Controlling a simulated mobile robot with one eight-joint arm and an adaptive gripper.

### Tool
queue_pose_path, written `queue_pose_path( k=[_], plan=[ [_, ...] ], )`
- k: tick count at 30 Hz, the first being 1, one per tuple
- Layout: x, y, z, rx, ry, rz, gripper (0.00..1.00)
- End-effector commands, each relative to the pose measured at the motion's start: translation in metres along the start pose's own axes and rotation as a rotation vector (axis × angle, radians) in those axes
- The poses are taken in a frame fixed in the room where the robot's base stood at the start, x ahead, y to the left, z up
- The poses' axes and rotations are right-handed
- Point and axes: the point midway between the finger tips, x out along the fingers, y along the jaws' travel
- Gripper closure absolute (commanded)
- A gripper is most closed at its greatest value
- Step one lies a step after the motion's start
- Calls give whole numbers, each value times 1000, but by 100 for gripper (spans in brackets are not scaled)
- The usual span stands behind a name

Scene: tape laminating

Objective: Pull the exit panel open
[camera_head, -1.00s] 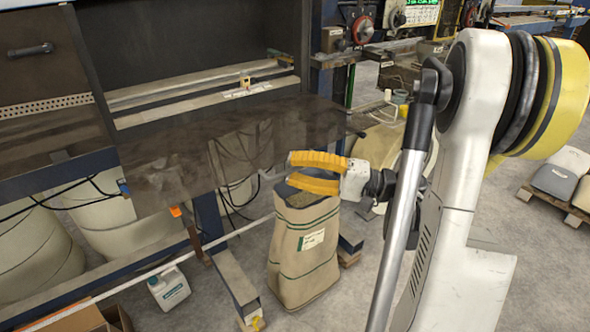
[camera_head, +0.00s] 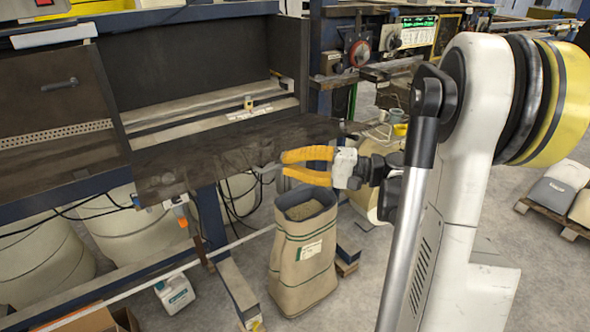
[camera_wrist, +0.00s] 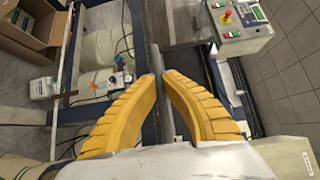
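The exit panel (camera_head: 215,158) is a dark, glossy panel in the middle of the head view. It juts out from the machine in front of the open bay and lies close to flat. A small grey handle (camera_head: 264,171) shows at its near edge. My gripper (camera_head: 285,165), with yellow ribbed fingers, is at that handle. The exact finger contact is hard to see.
An open paper sack (camera_head: 303,255) stands on the floor just below my gripper. A white jug (camera_head: 174,291) and large pale drums (camera_head: 38,258) are under the machine. A closed upright panel (camera_head: 50,110) is to the left. Open floor lies right of the sack.

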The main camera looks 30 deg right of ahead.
Motion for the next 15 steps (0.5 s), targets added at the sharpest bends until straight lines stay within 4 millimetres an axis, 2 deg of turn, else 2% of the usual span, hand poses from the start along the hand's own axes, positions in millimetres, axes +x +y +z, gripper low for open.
queue_pose_path(
  k=[1, 6, 15],
  plan=[
    [2, -20, 0, 17, -2, 17, 100],
    [7, -42, -5, 67, -2, 67, 100],
    [9, -46, -8, 89, -1, 89, 100]
  ],
)
